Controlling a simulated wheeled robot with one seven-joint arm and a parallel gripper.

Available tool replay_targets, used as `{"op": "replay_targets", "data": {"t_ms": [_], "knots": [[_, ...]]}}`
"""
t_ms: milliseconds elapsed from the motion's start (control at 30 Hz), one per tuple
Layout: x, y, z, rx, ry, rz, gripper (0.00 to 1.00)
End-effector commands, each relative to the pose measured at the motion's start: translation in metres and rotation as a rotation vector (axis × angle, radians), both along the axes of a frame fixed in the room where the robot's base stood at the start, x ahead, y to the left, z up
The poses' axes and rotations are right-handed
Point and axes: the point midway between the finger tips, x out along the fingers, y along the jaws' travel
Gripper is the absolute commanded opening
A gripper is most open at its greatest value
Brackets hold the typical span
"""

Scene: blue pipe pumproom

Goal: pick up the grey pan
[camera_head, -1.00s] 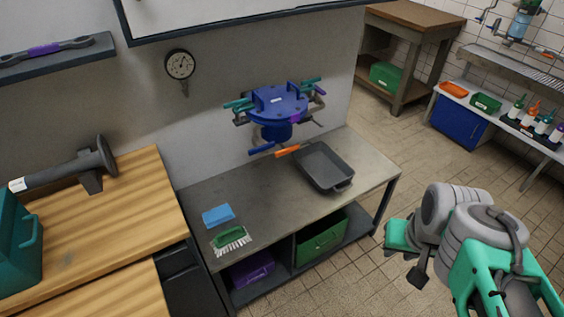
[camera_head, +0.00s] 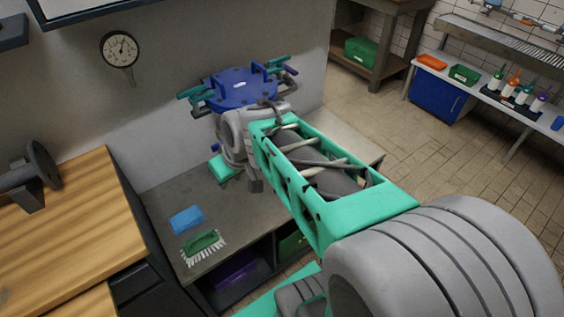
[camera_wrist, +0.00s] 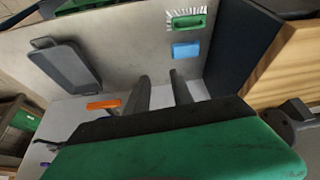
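The grey pan (camera_wrist: 68,65) is a dark rectangular tray lying on the metal worktable (camera_head: 162,210). In the head view my arm hides it. In the wrist view it lies to the left of my gripper (camera_wrist: 159,76), apart from the fingers. The two dark fingers stand apart with nothing between them. In the head view my arm reaches over the worktable, and the fingertips are not clearly seen there.
An orange bar (camera_wrist: 104,104) shows near the pan. A blue sponge (camera_head: 187,219) and green brush (camera_head: 203,243) lie at the front left. A wooden counter (camera_head: 75,225) adjoins the left.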

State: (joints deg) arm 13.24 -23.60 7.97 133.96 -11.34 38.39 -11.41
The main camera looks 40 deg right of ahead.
Motion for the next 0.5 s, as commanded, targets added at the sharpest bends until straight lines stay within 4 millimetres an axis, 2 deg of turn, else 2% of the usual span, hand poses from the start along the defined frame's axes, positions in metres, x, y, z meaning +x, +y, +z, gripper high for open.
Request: {"op": "replay_targets", "data": {"t_ms": [33,100,167,200,300,400,500], "knots": [[0.029,-0.025,-0.071,0.019,-0.045,0.021,0.28],[0.072,-0.061,-0.124,0.041,-0.163,0.069,0.28],[0.101,-0.101,-0.165,0.049,-0.282,0.084,0.28],[0.115,-0.131,-0.190,0.048,-0.363,0.081,0.28],[0.131,-0.203,-0.236,0.022,-0.550,0.040,0.28],[0.128,-0.257,-0.260,-0.020,-0.684,-0.014,0.28],[0.124,-0.285,-0.267,-0.049,-0.750,-0.048,0.28]]}}
